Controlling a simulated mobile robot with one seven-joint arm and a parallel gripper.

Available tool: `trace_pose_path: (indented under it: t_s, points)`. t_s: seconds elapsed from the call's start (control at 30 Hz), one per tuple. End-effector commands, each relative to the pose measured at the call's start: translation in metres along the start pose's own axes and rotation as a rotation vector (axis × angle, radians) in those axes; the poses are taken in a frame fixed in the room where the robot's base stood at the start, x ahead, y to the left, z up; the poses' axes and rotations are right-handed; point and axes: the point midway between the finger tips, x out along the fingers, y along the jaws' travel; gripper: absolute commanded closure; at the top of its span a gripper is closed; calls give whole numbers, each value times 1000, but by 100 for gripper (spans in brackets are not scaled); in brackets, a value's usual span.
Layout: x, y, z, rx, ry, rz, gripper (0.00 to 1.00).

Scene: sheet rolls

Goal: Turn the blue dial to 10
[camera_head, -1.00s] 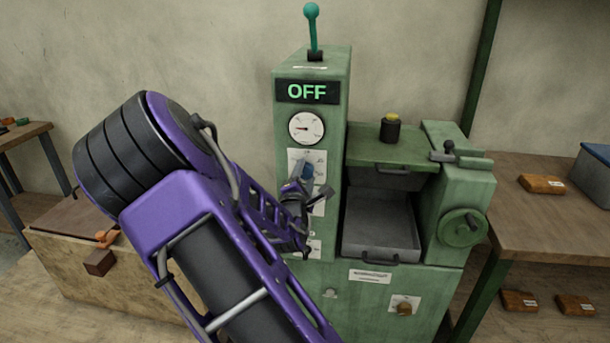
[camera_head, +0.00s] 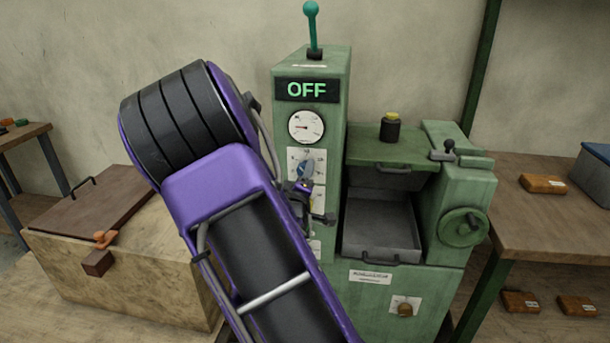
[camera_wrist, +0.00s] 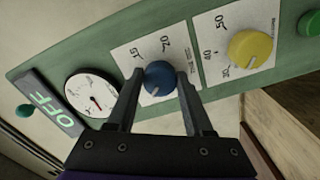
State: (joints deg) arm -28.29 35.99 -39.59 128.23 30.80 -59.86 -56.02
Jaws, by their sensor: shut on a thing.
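The blue dial (camera_wrist: 160,77) sits on a white scale plate on the green machine's front panel. The figures 15 and 20 show on the plate in the wrist view; the lower part is hidden by my fingers and palm. A pale mark on the dial points toward the bottom of that view. My gripper (camera_wrist: 159,78) is shut on the dial, one finger on each side.
A yellow dial (camera_wrist: 250,48) and a green knob (camera_wrist: 308,23) sit beside the blue dial. A gauge (camera_head: 305,127) and a lit OFF display (camera_head: 307,90) are above. A teal lever (camera_head: 312,28) tops the machine. An open tray (camera_head: 380,228) is to the right.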

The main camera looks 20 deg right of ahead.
Motion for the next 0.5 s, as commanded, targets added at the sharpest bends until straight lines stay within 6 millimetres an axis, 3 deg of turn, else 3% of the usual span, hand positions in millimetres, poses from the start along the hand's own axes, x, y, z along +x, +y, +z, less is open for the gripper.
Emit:
trace_pose_path:
  t_s: [0.5]
  points:
    - [1, 0, 0, 454, 1, 3, 100]
